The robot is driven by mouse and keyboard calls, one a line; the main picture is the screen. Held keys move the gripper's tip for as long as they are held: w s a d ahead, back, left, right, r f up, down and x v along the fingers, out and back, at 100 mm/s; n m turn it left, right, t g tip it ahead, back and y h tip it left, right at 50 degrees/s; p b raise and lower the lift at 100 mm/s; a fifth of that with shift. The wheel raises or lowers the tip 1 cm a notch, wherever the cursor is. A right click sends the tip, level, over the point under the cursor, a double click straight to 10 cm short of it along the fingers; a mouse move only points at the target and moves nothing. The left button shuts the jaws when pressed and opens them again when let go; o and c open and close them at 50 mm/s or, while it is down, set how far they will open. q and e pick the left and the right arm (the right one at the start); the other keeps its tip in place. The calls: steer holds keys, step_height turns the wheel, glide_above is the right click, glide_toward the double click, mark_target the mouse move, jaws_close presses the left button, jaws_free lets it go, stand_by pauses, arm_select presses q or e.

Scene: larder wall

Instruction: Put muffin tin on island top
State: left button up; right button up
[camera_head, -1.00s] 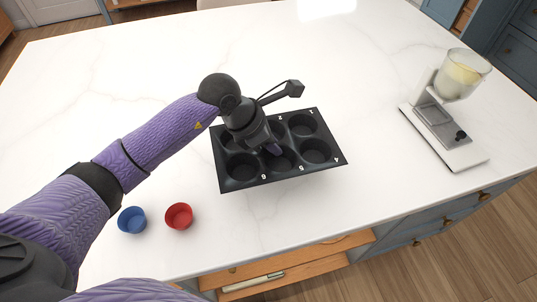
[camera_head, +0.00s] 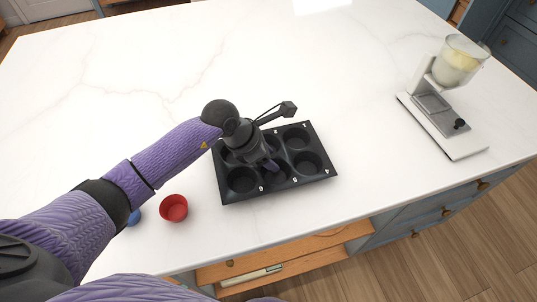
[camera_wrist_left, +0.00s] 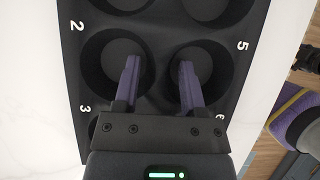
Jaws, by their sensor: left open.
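The black muffin tin (camera_head: 311,178) has several round cups with white numbers beside them. It lies on the white island top (camera_head: 120,75), close to the front edge. My left gripper (camera_head: 272,167) is over the tin, pointing down into its cups. In the left wrist view its two purple fingers (camera_wrist_left: 158,82) are apart, each reaching into a different cup, with the tin's divider (camera_wrist_left: 157,60) between them. Whether a finger touches the divider is unclear. My forearm and gripper hide part of the tin's left side.
A red cup (camera_head: 173,208) stands left of the tin, and a blue cup (camera_head: 134,218) is mostly hidden by my arm. A white appliance with a glass bowl (camera_head: 440,125) stands at the right. An open wooden drawer (camera_head: 285,262) juts below the front edge. The island's back is clear.

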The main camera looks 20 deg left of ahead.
arm_select(q)
steer(key=shift+r, duration=0.1)
steer(key=p+v, duration=0.2)
steer(key=v, duration=1)
